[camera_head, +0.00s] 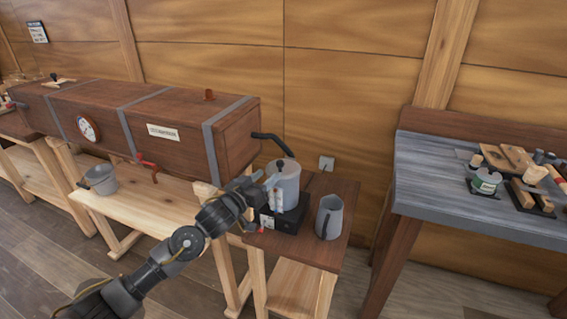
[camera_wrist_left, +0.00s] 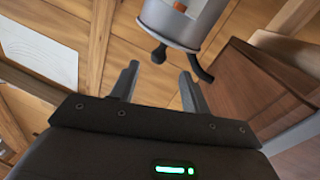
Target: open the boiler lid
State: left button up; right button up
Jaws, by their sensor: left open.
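The boiler (camera_head: 289,184) is a grey metal pot with a lid and dark knob on top (camera_head: 281,165). It stands on a black burner (camera_head: 290,217) on a small wooden stand. My left gripper (camera_head: 262,184) is just left of the boiler near lid height. In the left wrist view the boiler (camera_wrist_left: 178,22) appears upside down, with the black knob (camera_wrist_left: 158,54) beyond and between the fingertips of my left gripper (camera_wrist_left: 160,82). The fingers are apart and empty. The lid looks seated. My right gripper is not in view.
A long wooden steam box (camera_head: 180,135) stands left, its black hose (camera_head: 270,141) curving towards the boiler. A grey jug (camera_head: 329,217) stands right of the burner. A bucket (camera_head: 101,180) sits on the low bench. A grey workbench (camera_head: 430,190) with tools stands right.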

aim_at(278, 167)
pick_arm(q)
jog(key=x, duration=0.8)
jog(key=shift+w+d+p, duration=0.2)
jog(key=shift+p, duration=0.15)
jog(key=shift+w+d+f, duration=0.1)
jog(key=shift+w+d, duration=0.2)
jog(key=shift+w, duration=0.25)
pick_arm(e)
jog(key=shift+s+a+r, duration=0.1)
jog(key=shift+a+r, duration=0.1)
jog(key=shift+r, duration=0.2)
